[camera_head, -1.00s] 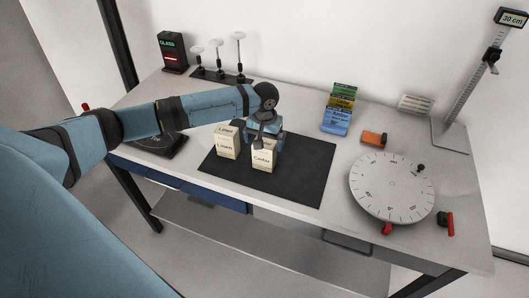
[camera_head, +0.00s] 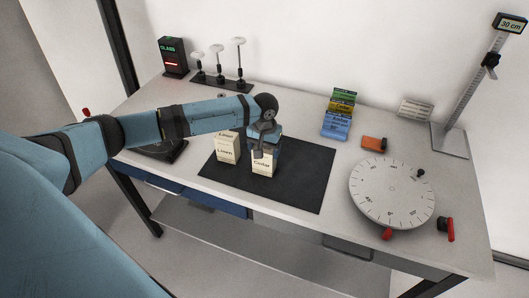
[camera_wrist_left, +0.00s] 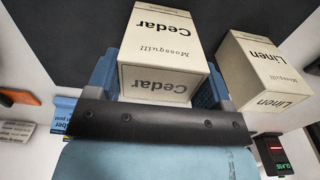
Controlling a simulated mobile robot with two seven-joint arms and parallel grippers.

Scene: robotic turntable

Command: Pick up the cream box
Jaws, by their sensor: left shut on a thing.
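Two cream boxes stand upright on the black mat (camera_head: 300,185). The one labelled Cedar (camera_head: 262,167) is on the right, and the one labelled Linen (camera_head: 227,150) is on the left. My left gripper (camera_head: 265,149) reaches down over the Cedar box from behind and above, and partly hides its top. In the left wrist view the Cedar box (camera_wrist_left: 165,45) sits between the blue fingers, which are shut on it. The Linen box (camera_wrist_left: 262,70) stands beside it, apart from the fingers. I cannot see clear lift off the mat. My right gripper is not in view.
A round white dial turntable (camera_head: 392,190) is at the right, with an orange block (camera_head: 374,143) behind it. Stacked coloured swatches (camera_head: 338,116), a height gauge (camera_head: 462,100) and a stand with discs (camera_head: 221,78) line the back. The mat's right part is clear.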

